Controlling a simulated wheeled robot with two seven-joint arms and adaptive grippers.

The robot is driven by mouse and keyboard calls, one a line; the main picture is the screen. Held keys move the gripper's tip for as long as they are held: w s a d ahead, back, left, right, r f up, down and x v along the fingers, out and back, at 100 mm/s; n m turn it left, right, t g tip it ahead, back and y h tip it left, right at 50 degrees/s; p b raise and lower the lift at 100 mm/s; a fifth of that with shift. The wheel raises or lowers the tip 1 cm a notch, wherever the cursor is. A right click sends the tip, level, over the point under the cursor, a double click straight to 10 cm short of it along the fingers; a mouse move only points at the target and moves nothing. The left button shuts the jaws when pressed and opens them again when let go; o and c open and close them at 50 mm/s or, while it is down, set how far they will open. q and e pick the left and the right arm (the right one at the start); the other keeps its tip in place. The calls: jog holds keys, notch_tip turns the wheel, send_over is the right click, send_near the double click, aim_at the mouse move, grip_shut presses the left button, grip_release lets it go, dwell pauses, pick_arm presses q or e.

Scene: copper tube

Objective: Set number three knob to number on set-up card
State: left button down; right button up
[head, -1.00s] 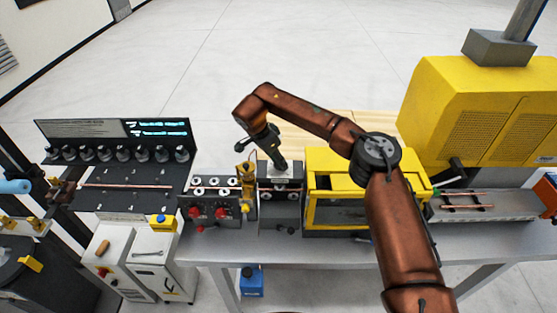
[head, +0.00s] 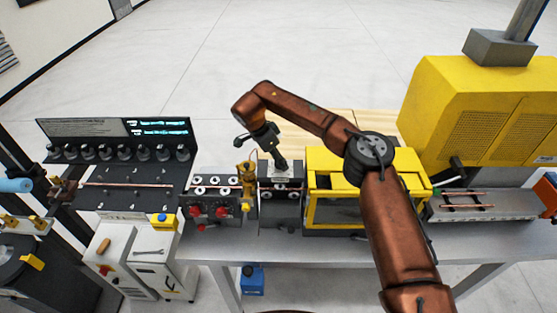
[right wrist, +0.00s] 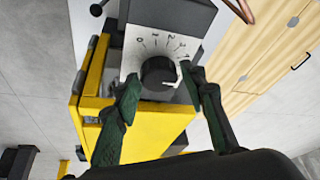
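In the head view my right gripper (head: 279,162) reaches down over the grey unit (head: 281,208) in the middle of the bench. In the right wrist view a black round knob (right wrist: 158,73) sits on a white dial plate (right wrist: 146,44) with numbers starting at 0. My right gripper (right wrist: 165,82) is open, with one green finger on each side of the knob and a gap on the pointer side. I cannot tell whether the left finger touches it. I cannot identify the set-up card or the knob's number. My left gripper is not in view.
A yellow-framed machine (head: 343,158) stands right of the grey unit. A unit with red knobs (head: 208,188) is to its left. Farther left is a black panel (head: 85,132) with lit text. A large yellow machine (head: 478,110) stands at right.

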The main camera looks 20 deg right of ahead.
jog(key=shift+o, duration=0.9)
jog(key=v, duration=1.2)
jog(key=shift+s+a+f, duration=0.1)
jog(key=shift+f, duration=0.05)
